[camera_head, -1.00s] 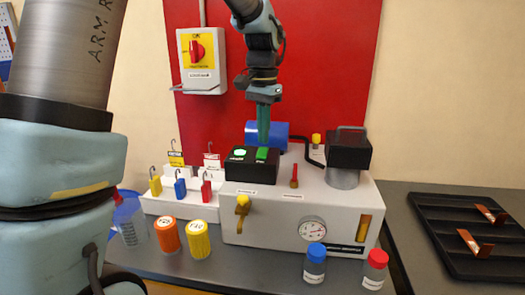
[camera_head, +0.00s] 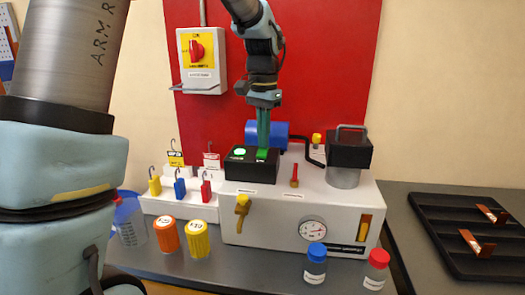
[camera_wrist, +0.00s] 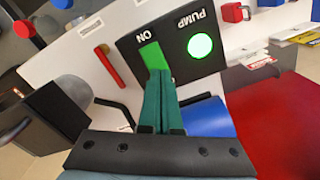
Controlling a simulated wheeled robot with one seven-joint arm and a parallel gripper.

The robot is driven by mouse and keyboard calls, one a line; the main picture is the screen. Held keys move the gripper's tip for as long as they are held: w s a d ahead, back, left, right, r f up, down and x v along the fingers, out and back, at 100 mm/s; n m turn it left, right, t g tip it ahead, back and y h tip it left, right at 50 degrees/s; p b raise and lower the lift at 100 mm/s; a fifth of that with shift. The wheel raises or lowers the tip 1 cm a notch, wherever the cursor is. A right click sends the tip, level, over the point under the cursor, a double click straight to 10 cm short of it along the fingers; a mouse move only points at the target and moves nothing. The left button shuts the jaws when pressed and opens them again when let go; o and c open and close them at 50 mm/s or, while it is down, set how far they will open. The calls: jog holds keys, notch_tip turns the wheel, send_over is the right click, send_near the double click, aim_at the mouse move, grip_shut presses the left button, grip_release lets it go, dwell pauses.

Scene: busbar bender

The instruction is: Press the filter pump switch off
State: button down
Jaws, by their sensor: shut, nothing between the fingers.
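The pump switch is a green rocker (camera_head: 262,154) on top of a black box (camera_head: 250,172) on the white unit. In the wrist view the rocker (camera_wrist: 152,54) sits beside the words "ON" and "PUMP" and a lit green lamp (camera_wrist: 200,46). The lamp (camera_head: 239,152) also glows in the head view. My gripper (camera_head: 263,147) is shut and empty, pointing down at the rocker. In the wrist view its green fingertips (camera_wrist: 158,74) are at the near end of the rocker and hide part of it; I cannot tell whether they touch.
A blue cylinder (camera_head: 267,133) lies just behind the box. A red-handled lever (camera_head: 294,176) and a black-topped filter housing (camera_head: 346,150) stand to the right. A yellow valve (camera_head: 242,205) and a gauge (camera_head: 312,230) are on the front. Lockout padlocks (camera_head: 180,188) sit left.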

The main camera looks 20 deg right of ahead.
jog(key=shift+f, duration=0.25)
jog(key=shift+r+p, duration=3.05)
jog(key=shift+r, duration=0.55)
jog(key=a, duration=0.2)
jog(key=a+f+n, duration=0.1)
jog(key=a, duration=0.2)
jog(key=w+a+f+n, duration=0.1)
jog(key=a, duration=0.1)
jog(key=shift+a+f, duration=0.15)
jog(key=shift+f, duration=0.05)
jog(key=s+a+f+n, duration=0.2)
jog(key=s+a+n, duration=0.1)
jog(key=a, duration=0.4)
jog(key=s+a+f+n+t, duration=0.1)
jog(key=s+a+f+n, duration=0.1)
jog(key=a, duration=0.5)
jog(key=s+a+f+n, duration=0.3)
jog(key=a, duration=0.4)
jog(key=shift+s+a+f+n+t, duration=0.25)
jog(key=shift+s+f+n+t, duration=0.05)
jog(key=c, duration=1.6)
grip_release()
